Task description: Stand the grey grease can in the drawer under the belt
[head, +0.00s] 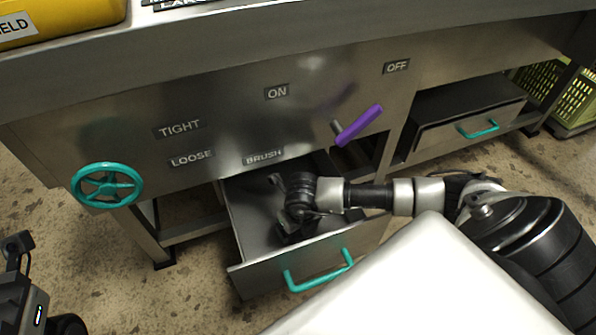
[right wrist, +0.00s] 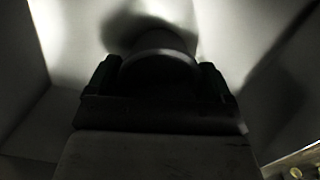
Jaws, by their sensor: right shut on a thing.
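The drawer (head: 258,277) under the belt stands pulled out, with a teal handle (head: 320,277) on its front. My right arm reaches into it from the right, and my right gripper (head: 290,230) is down inside, mostly hidden by its own wrist. In the right wrist view the gripper (right wrist: 158,85) is shut on a dark rounded thing (right wrist: 155,65), which I take for the grease can. It is in deep shadow between the drawer's pale walls. I cannot tell whether it touches the drawer floor. Part of my left gripper (head: 18,250) shows at the left edge; its jaws are unclear.
A teal handwheel (head: 107,186) and a purple lever (head: 359,126) stick out of the steel front panel. A second drawer (head: 470,125) at the right has a teal handle. A yellow-green crate (head: 575,100) stands at the far right. Speckled floor is free left of the open drawer.

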